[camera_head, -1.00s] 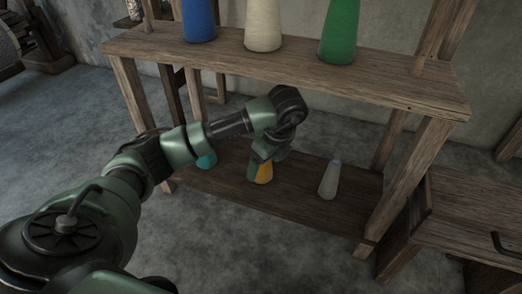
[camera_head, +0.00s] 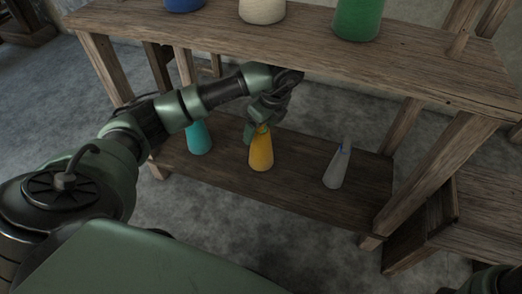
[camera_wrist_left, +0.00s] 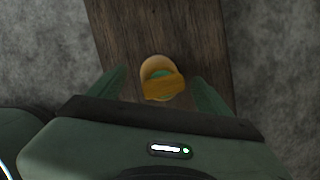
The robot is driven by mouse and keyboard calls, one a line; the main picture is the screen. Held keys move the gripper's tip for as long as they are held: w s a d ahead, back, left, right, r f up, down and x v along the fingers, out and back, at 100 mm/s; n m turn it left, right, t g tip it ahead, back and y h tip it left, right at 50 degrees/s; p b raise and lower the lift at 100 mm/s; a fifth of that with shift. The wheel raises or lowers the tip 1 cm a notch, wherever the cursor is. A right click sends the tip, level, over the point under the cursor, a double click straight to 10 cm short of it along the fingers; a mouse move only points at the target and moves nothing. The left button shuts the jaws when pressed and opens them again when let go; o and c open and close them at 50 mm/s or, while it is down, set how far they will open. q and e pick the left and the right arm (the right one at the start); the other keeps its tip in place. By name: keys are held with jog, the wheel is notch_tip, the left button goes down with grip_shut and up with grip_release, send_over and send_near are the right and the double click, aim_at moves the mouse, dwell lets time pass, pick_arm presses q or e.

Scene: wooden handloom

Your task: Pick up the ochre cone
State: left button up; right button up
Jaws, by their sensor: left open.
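The ochre cone (camera_head: 261,153) stands upright on the lower shelf (camera_head: 222,180), between a teal cone (camera_head: 199,139) and a grey cone (camera_head: 337,168). My left gripper (camera_head: 258,128) is at the top of the ochre cone and partly covers its tip in the head view. In the left wrist view the ochre cone (camera_wrist_left: 158,65) is seen from above, with a green patch on it. The open fingers of my left gripper (camera_wrist_left: 159,74) lie on either side of it, with gaps visible. My right gripper does not show.
A wooden post (camera_head: 440,165) stands at the right. A wooden bench (camera_head: 485,205) is beside it. The lower shelf is bare between the cones.

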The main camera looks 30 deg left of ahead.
aim_at(261, 146)
pick_arm(q)
jog(key=b+x, duration=0.2)
jog(key=x, duration=0.1)
jog(key=b+x, duration=0.1)
jog(key=b, duration=0.1)
jog(key=shift+w+d+f, duration=0.15)
jog(key=shift+d+f, duration=0.05)
jog(key=shift+a+f+b, duration=0.2)
jog(key=shift+f+b, duration=0.2)
jog(key=shift+f, duration=0.05)
jog(key=shift+r, duration=0.1)
grip_shut()
